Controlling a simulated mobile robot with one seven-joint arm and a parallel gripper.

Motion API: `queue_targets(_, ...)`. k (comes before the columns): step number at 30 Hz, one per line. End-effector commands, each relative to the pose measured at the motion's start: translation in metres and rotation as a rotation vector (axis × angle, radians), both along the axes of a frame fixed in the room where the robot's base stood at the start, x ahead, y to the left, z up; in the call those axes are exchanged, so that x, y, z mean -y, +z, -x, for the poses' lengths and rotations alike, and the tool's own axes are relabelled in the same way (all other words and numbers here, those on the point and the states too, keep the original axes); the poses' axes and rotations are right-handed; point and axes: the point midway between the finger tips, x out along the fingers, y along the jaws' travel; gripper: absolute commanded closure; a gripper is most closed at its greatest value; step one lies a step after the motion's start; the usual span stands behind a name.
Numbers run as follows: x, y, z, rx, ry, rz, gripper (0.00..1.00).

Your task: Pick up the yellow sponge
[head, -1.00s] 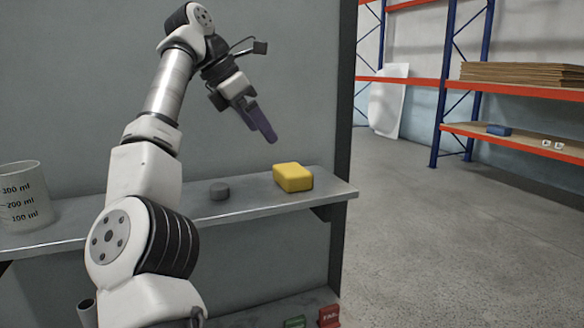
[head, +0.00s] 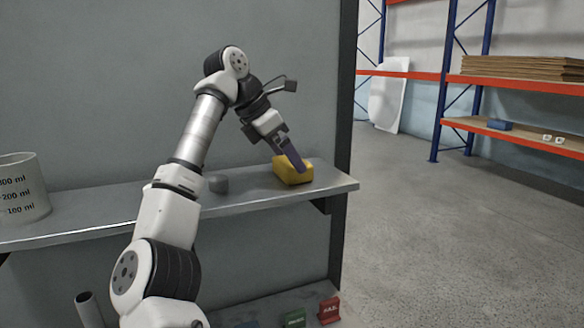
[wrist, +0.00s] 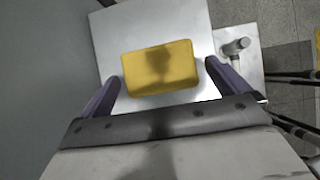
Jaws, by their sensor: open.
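The yellow sponge (head: 293,176) lies on the grey metal shelf (head: 110,212), close to its right end. In the wrist view the sponge (wrist: 160,68) is a rounded yellow block, with a dark shadow across it. My gripper (head: 292,163) is at the sponge in the head view, its purple fingers covering part of it. In the wrist view my gripper (wrist: 162,84) is open, with one finger to the left and one to the right of the sponge. Gaps show between the fingers and the sponge, and nothing is held.
A measuring beaker (head: 22,187) stands at the shelf's far left. A grey wall panel (head: 120,80) rises behind the shelf. Red and green items (head: 329,310) sit on the lower level.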

Motion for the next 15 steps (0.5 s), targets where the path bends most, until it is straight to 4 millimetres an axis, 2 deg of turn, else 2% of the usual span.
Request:
queue_targets(6,0.014,-0.021,-0.007,-0.001,-0.002,0.001,0.0)
queue_targets(15,0.016,-0.025,-0.008,0.0,0.0,0.0,0.0)
